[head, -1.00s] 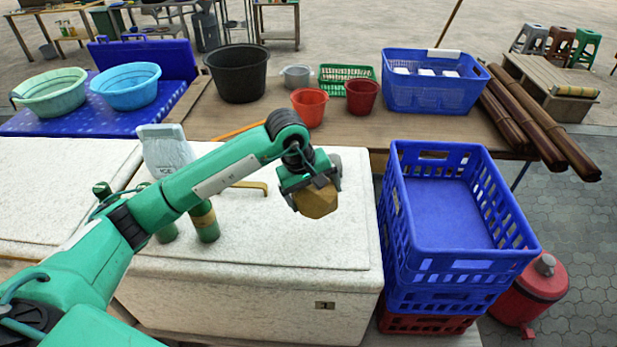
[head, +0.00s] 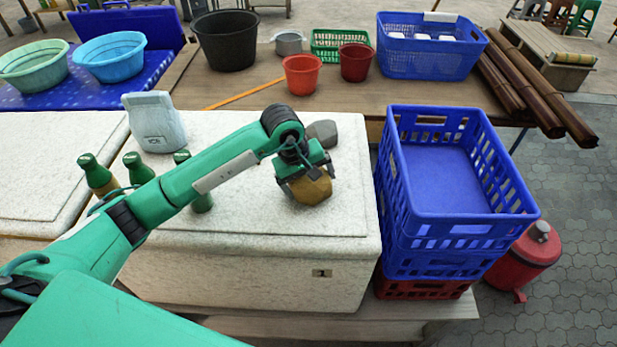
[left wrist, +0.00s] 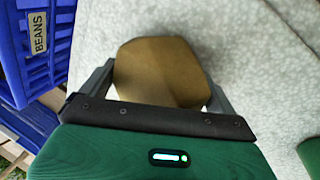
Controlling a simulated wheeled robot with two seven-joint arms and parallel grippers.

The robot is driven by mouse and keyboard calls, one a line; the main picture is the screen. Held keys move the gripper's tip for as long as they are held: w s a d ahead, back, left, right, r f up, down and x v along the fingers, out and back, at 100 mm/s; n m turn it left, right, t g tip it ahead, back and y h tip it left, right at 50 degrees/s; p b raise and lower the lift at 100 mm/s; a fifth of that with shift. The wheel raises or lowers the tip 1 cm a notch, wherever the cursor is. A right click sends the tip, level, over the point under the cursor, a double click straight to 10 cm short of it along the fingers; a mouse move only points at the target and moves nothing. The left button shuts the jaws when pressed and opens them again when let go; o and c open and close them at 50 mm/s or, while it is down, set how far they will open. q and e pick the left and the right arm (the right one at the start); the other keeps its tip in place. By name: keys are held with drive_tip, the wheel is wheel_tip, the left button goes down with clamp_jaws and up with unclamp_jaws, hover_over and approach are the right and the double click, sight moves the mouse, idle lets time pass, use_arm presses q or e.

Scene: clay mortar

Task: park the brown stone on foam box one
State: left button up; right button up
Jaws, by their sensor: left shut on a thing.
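My left gripper (head: 305,180) is shut on the brown stone (head: 312,191), a faceted yellow-brown lump. The stone is over the right part of the lid of a white speckled foam box (head: 245,262). It sits low, close to the lid; I cannot tell whether it touches. In the left wrist view the stone (left wrist: 160,70) is between the two fingers, with the pale lid behind it. A second white foam box (head: 45,165) stands to the left. My right gripper is not in view.
A grey stone (head: 322,132) is on the lid just behind the gripper. Green bottles (head: 98,175) and a pale ice jug (head: 153,122) stand to the left. Blue crates (head: 450,235) are stacked close on the right. The lid is clear in front of the stone.

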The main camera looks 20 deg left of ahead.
use_arm(q)
drive_tip(key=o, duration=1.5)
drive_tip(key=shift+f, duration=0.15)
drive_tip(key=shift+r, duration=0.35)
drive_tip(key=p+v, duration=0.2)
drive_tip(key=v, duration=0.9)
drive_tip(key=shift+s+a+r+p, duration=0.1)
drive_tip(key=shift+s+r+p, duration=0.05)
drive_tip(key=shift+r+p, duration=0.2)
drive_tip(key=shift+f, duration=0.1)
